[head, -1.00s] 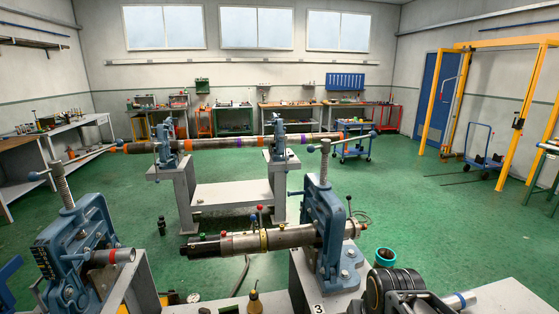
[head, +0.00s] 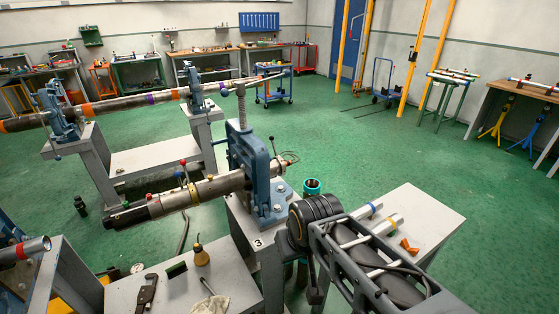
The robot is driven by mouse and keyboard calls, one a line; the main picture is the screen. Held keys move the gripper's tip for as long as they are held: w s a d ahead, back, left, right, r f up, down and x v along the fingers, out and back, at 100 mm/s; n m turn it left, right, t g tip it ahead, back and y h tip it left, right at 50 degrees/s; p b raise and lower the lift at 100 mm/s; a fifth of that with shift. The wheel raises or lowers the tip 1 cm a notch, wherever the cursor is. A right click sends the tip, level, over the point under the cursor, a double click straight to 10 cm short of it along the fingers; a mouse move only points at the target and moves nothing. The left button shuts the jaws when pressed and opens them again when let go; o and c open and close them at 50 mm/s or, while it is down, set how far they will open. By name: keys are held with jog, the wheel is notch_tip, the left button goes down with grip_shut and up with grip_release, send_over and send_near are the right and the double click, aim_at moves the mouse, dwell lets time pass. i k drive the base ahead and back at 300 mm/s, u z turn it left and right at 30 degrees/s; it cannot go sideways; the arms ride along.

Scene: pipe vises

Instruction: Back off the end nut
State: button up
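A long grey tool (head: 222,184) lies nearly level through the blue pipe vise (head: 262,190) on the stand marked 3. It has a yellow band, small levers with red and yellow knobs, and a black left end (head: 128,217). Its short right end (head: 279,168) pokes out past the vise. I cannot tell for sure which end part is the end nut. My dark arm, with ribbed black rings and a grey frame, fills the lower right. It is in front of part of the vise stand. My gripper's fingers do not show.
A white table (head: 440,214) at right holds short tubes and an orange piece (head: 409,246). A teal-rimmed cup (head: 312,186) stands behind my arm. A grey bench (head: 130,291) at front holds an oil can (head: 200,256), a clamp and a rag. Green floor is open behind.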

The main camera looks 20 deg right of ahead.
aim_at(278, 158)
jog(key=z, duration=1.95)
jog(key=k, duration=0.75)
jog(key=u, duration=1.55)
jog(key=i, duration=1.5)
jog(key=u, duration=0.05)
